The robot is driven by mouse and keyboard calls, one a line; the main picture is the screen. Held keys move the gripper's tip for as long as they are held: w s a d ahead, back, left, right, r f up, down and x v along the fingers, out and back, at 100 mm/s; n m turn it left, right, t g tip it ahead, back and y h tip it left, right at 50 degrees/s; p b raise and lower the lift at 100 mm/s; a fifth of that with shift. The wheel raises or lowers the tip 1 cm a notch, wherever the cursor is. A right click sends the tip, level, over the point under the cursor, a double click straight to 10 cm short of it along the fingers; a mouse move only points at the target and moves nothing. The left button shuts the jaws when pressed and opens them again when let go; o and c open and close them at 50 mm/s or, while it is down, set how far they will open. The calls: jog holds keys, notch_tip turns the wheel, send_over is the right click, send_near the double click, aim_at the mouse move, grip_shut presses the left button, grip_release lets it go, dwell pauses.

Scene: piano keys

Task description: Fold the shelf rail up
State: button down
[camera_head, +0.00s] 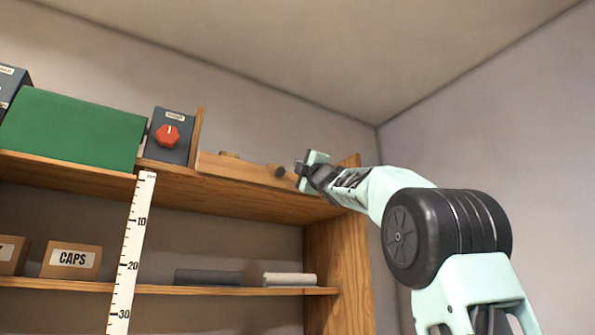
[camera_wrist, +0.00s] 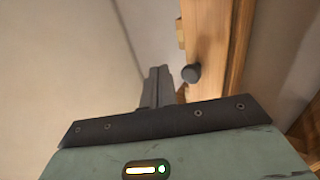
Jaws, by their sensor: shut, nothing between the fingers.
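The shelf rail (camera_head: 240,169) is a wooden board along the front of the right part of the top shelf. A dark round knob (camera_head: 280,171) sits near its right end. I cannot tell for certain whether the rail is tilted or upright. My gripper (camera_head: 299,170) is at the rail's right end, just right of the knob. In the wrist view the fingers (camera_wrist: 157,84) are shut and empty, with the knob (camera_wrist: 191,73) close to their right and apart from them in the picture. The rail (camera_wrist: 206,35) runs up beyond the knob.
The top shelf (camera_head: 230,195) also holds a green box (camera_head: 75,128) and a grey box with a red dial (camera_head: 172,135), left of a wooden divider. A white ruler (camera_head: 130,250) hangs in front. A CAPS box (camera_head: 71,260) stands below. The right wall is clear.

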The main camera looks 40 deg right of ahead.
jog(key=s+a+b, duration=0.2)
jog(key=s, duration=0.6)
jog(key=shift+f, duration=0.15)
